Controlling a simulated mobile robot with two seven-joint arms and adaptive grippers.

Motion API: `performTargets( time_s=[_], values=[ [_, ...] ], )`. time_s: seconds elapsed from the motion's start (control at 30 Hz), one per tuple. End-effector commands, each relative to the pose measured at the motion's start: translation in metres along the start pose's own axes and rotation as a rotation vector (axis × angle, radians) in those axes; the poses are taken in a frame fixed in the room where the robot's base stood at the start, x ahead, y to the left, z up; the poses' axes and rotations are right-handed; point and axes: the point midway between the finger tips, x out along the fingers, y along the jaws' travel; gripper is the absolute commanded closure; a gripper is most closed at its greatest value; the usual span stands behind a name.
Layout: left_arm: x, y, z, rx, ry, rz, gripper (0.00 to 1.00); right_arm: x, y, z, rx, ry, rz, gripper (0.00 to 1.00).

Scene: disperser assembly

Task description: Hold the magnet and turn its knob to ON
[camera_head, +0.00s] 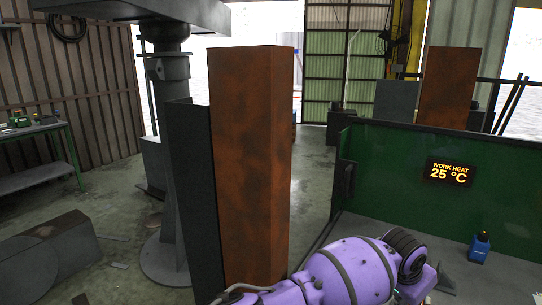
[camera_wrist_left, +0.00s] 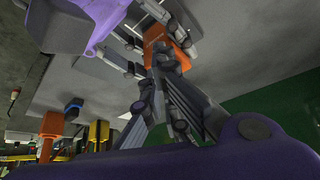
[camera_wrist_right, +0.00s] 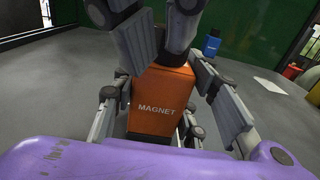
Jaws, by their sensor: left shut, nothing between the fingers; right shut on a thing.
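The magnet is an orange block with the word MAGNET on its face, in the middle of the right wrist view (camera_wrist_right: 168,88). My right gripper (camera_wrist_right: 155,100) is shut on it, with a finger on either side. In the left wrist view the magnet (camera_wrist_left: 182,38) shows behind the tips of my left gripper (camera_wrist_left: 160,58), which is shut and empty. In the right wrist view the left fingers (camera_wrist_right: 172,50) come down at the magnet's upper end; I cannot tell whether they touch it.
Orange (camera_wrist_left: 50,128), yellow (camera_wrist_left: 98,132) and blue (camera_wrist_left: 73,108) objects show at the left wrist view's left. A rusty column (camera_head: 250,150) stands left of the worktop.

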Motion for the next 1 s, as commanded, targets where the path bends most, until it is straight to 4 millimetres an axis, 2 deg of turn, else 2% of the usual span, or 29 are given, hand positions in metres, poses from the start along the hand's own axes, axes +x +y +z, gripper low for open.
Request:
performTargets(
  time_s=[0.47, 1.0],
  values=[
    [0.001, -0.002, -0.002, 0.000, 0.001, 0.000, 1.00, 0.000, 0.001, 0.000, 0.000, 0.000, 0.001, 1.00],
    [0.001, -0.022, 0.001, -0.004, -0.001, -0.008, 1.00, -0.001, -0.001, 0.000, 0.001, 0.000, -0.002, 1.00]
  ],
)
